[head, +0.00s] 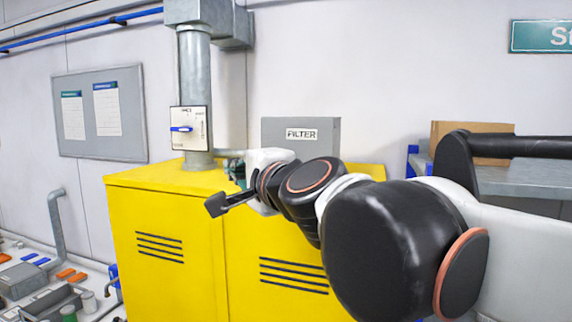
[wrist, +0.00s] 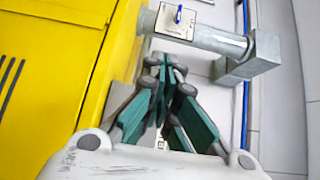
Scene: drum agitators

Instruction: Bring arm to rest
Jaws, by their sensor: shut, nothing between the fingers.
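My arm reaches from the right across the head view, in front of a yellow cabinet (head: 165,235). My gripper (wrist: 167,72) is shut and empty in the wrist view, with its teal-padded fingers together. In the head view only a little of the gripper (head: 236,168) shows past the white wrist, near the cabinet's top edge. In the wrist view the fingers point toward a grey duct (wrist: 215,38) and a switch plate with a blue handle (wrist: 177,18). I cannot tell the exact gap between the fingers and the cabinet.
A grey FILTER box (head: 320,137) stands behind my wrist. A vertical duct (head: 194,80) with a switch box (head: 188,129) rises from the cabinet. A shelf (head: 530,180) holds a cardboard box (head: 485,145) at right. A bench with loose parts (head: 60,292) is at lower left.

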